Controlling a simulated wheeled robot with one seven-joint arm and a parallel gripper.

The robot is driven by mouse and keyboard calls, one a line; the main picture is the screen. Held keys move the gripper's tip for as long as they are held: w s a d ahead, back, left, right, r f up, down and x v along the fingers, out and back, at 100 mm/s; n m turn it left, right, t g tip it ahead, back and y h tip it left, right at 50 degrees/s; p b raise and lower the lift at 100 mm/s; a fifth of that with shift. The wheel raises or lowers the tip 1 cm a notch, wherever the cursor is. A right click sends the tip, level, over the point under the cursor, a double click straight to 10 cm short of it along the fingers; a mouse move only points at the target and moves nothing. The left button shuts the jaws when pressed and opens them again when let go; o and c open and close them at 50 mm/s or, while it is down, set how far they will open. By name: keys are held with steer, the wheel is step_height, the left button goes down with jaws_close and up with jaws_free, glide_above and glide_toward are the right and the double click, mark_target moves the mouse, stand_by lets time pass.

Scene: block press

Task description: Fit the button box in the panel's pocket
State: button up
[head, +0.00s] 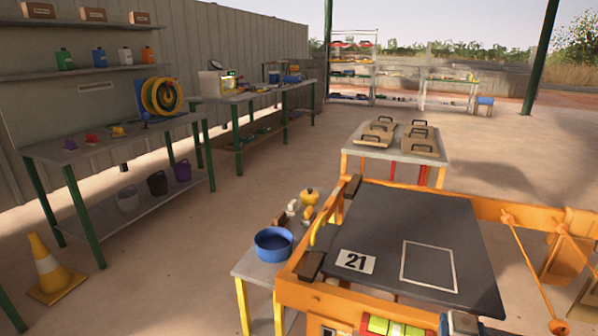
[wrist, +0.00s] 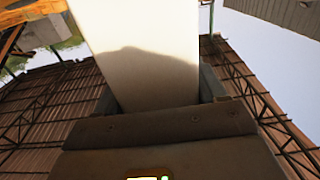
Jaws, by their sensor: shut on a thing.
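My gripper (wrist: 160,97) shows in the wrist view, with a dark finger on either side of a pale, cream-coloured block. It is shut on this block, which looks like the button box (wrist: 145,45). The block runs up out of the picture, and its visible face is plain, with a dark shadow across it; no buttons show. In the head view, an orange press frame (head: 325,300) stands at the front. Its lower front is cut off by the picture edge, and I cannot make out the panel's pocket.
A dark slanted board (head: 405,215) with a "21" label tops the press. A blue bowl (head: 273,244) stands on a small table left of it. A table with handled brown blocks (head: 378,132) is behind. A traffic cone (head: 50,270) stands left; open floor lies between.

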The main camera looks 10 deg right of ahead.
steer(key=s+a+f+n+t+y, duration=0.1)
steer(key=a+n+y, duration=0.1)
steer(key=a, duration=0.5)
steer(key=s+a+f+n+t+y, duration=0.1)
steer(key=a+y, duration=0.3)
steer(key=a, duration=0.4)
steer(key=s+a+f+n+t+y, duration=0.1)
steer(key=s+a+f+n+y, duration=0.1)
steer(key=a, duration=0.5)
steer(key=shift+s+a+f+n+y, duration=0.25)
steer(key=shift+f+n+y, duration=0.4)
steer(key=shift+n+y, duration=0.2)
steer(key=shift+s, duration=0.1)
